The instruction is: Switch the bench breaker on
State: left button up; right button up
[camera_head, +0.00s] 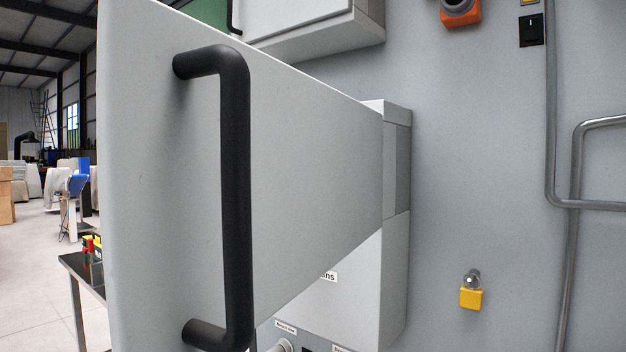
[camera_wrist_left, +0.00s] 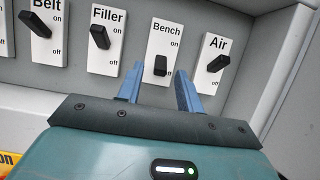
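In the left wrist view, the Bench breaker's black lever (camera_wrist_left: 160,66) points down and covers part of its "off" mark; "on" is printed above. My left gripper (camera_wrist_left: 160,78) has its two blue fingers apart, one on each side of this lever's lower end, with visible gaps and nothing held. The Belt lever (camera_wrist_left: 34,23) and Filler lever (camera_wrist_left: 100,37) stand to the left, tilted up. The Air lever (camera_wrist_left: 218,63) is to the right; I cannot tell its position. The head view shows neither gripper nor the breakers. My right gripper is out of view.
In the head view, a grey door (camera_head: 310,140) with a black bar handle (camera_head: 236,200) stands open and fills the left half, hiding what lies behind it. A grey cabinet (camera_head: 395,240), a yellow box with a knob (camera_head: 470,298) and metal pipes (camera_head: 562,190) are on the wall.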

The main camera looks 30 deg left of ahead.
pick_arm(q)
jog(key=shift+w+r, duration=0.1)
jog(key=shift+c, duration=0.2)
grip_shut()
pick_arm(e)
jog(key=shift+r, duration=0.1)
